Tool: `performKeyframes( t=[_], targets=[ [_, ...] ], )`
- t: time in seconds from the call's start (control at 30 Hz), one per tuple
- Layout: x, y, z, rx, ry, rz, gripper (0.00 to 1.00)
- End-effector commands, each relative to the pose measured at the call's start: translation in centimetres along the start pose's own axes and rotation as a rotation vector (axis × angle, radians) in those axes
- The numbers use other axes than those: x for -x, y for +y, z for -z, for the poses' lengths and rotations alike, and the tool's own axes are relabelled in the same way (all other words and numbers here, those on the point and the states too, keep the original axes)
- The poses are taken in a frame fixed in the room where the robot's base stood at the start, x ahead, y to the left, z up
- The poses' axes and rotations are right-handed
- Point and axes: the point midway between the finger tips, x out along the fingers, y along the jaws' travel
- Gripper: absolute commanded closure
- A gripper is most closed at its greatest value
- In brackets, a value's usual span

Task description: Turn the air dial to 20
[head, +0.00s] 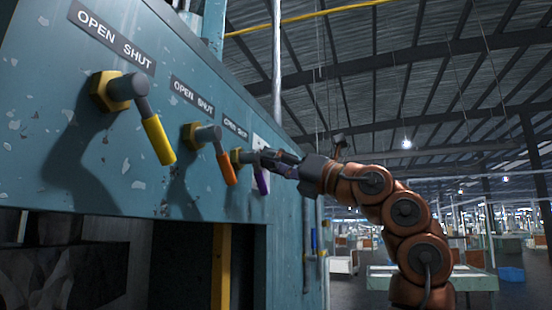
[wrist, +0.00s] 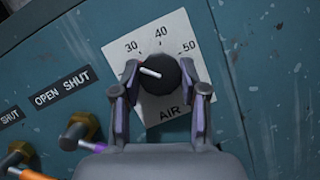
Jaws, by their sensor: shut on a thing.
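The air dial (wrist: 160,77) is a round black knob on a white plate (wrist: 174,23) in the wrist view. The plate reads 30, 40 and 50, with AIR below. The knob's white pointer (wrist: 150,72) points left and slightly up, below the 30. Any mark for 20 is not visible; my left finger covers that side of the plate. My gripper (wrist: 159,76) is shut on the knob, one finger on each side. In the head view my gripper (head: 270,158) reaches the panel from the right, and the dial is hidden behind it.
The blue panel (head: 50,130) carries OPEN/SHUT valves with yellow (head: 158,140), orange (head: 226,164) and purple (head: 262,181) handles. The purple one is just left of my gripper. A dark opening (head: 150,262) lies below the panel.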

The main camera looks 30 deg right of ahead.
Motion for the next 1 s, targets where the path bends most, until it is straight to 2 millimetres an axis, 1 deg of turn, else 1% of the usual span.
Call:
performKeyframes(
  t=[0.03,0.5,0.73,1.0],
  targets=[
    [-0.19,-0.46,-0.06,0.031,0.004,-0.009,0.92],
    [0.0,-0.42,-0.11,0.359,-0.01,-0.157,0.92],
    [-0.05,-0.45,-0.03,0.455,-0.012,-0.201,0.92],
    [-0.05,-0.48,0.0,0.506,-0.013,-0.224,0.92]
  ],
)
